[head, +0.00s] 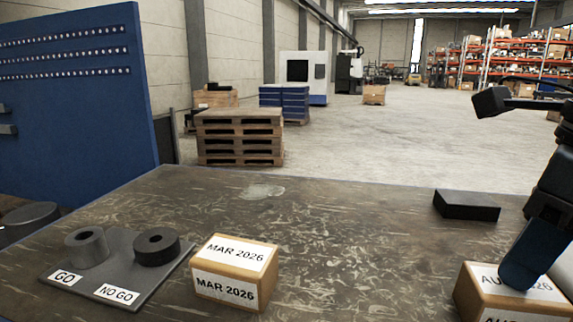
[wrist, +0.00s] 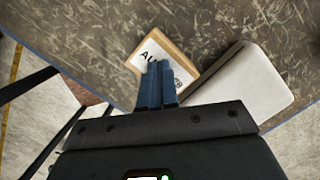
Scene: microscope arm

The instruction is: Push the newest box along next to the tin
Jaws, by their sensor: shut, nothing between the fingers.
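A tan box (head: 228,280) with white labels reading MAR 2026 stands left of centre in the head view. Another tan box (head: 480,302), its label starting "AU", is at the lower right, cut off by the frame. My gripper (head: 515,283), with blue fingers, is shut and empty. Its tips are over the "AU" box's top in both views; I cannot tell whether they touch it. A pale, rounded-corner object (wrist: 245,88), possibly the tin, lies beside that box in the wrist view.
A grey plate with GO (head: 87,248) and NO GO (head: 157,248) ring gauges lies at the left of the worktable (head: 330,240). A dark block (head: 466,206) is at the back right. The table between the two boxes is clear.

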